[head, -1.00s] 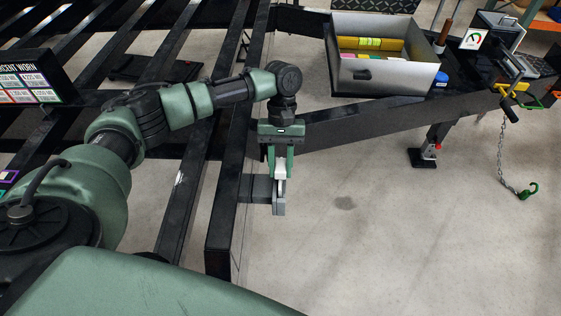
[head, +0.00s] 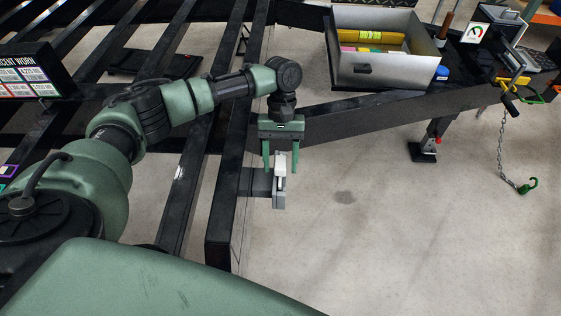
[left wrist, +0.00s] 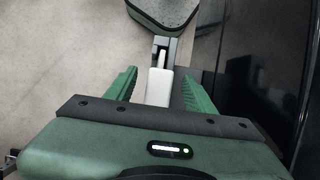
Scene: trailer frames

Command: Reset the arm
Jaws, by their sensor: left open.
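My left gripper (head: 280,162) is over the side of the black trailer frame (head: 222,215), pointing down, with its two green fingers spread apart. A white-and-grey latch-like piece (head: 279,192) stands between and just beyond the fingers, beside a dark bracket on the frame. In the left wrist view the open gripper (left wrist: 160,88) has the white part (left wrist: 158,88) between its fingers, with gaps on both sides. My left arm (head: 185,98) reaches in from the left, bent at the wrist. My right gripper is not in view.
A grey open box (head: 400,73) with colored folders sits on the trailer tongue at upper right. The concrete floor (head: 400,240) at lower right is clear.

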